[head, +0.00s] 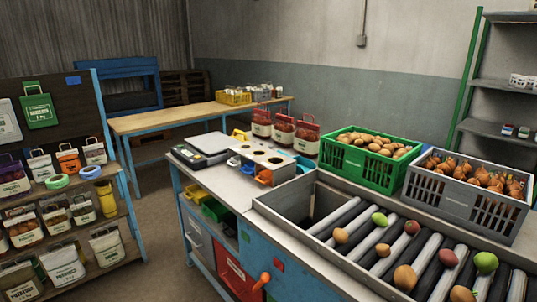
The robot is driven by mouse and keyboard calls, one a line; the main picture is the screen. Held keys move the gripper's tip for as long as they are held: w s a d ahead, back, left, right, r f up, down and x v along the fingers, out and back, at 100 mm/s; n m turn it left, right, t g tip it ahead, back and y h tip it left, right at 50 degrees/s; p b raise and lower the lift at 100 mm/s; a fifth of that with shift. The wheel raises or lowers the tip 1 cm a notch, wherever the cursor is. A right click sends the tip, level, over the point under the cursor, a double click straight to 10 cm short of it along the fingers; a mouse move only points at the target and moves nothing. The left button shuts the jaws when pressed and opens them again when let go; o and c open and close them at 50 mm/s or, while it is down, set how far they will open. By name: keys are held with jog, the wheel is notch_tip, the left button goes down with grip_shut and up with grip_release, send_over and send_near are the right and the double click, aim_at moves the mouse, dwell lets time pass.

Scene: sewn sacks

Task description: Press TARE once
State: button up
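A weighing scale (212,142) sits on the far left end of the light worktop, with a flat grey plate on a dark body. A dark front panel (184,153) shows at its left front edge. The panel is too small to read, so I cannot make out the TARE button or any display value. Nothing appears to lie on the plate. My gripper is not in this view.
Right of the scale stands a pale box with round holes (262,155), with colored bins around it. Several filled sacks (283,130) stand behind. A green crate (348,168), a grey crate (450,205) and a roller sorter (350,215) fill the right. Bare worktop (225,182) lies in front.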

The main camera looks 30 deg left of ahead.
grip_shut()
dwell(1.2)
